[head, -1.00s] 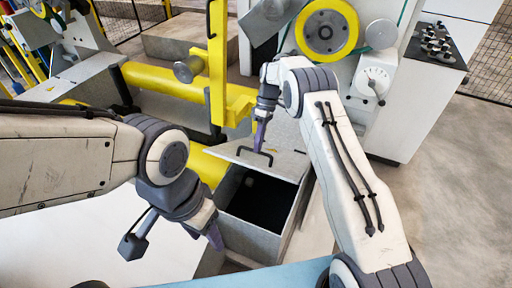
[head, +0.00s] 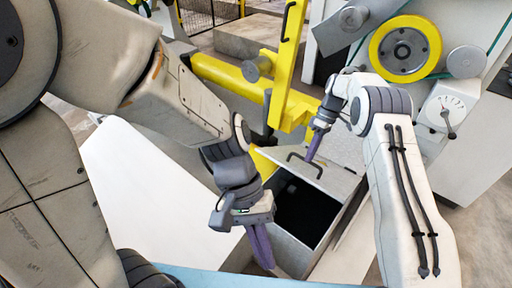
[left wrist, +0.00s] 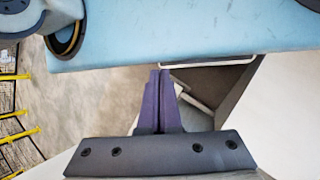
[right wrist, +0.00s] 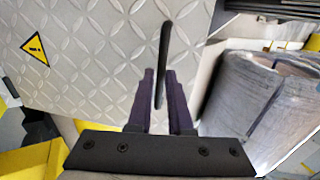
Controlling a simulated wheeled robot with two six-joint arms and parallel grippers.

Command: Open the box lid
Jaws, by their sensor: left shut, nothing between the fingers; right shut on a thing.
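The grey metal box (head: 338,232) stands with a dark, uncovered opening. Its lid (head: 342,181) is raised at the far side of the opening, its top face showing a black handle (head: 291,160). My right gripper (head: 309,160) is shut on the handle. In the right wrist view the dark handle bar (right wrist: 163,55) runs between the fingers (right wrist: 160,85), and the lid's patterned plate (right wrist: 100,60) fills the left. My left gripper (head: 264,262) is shut and empty, fingers down, at the box's near left side. It also shows shut in the left wrist view (left wrist: 159,75).
A yellow frame (head: 287,75) stands just behind the box, with a machine and its yellow-rimmed wheel (head: 405,49) at the back right. A white panel (head: 135,200) lies left of the box. A pale blue edge (head: 230,280) crosses the near side.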

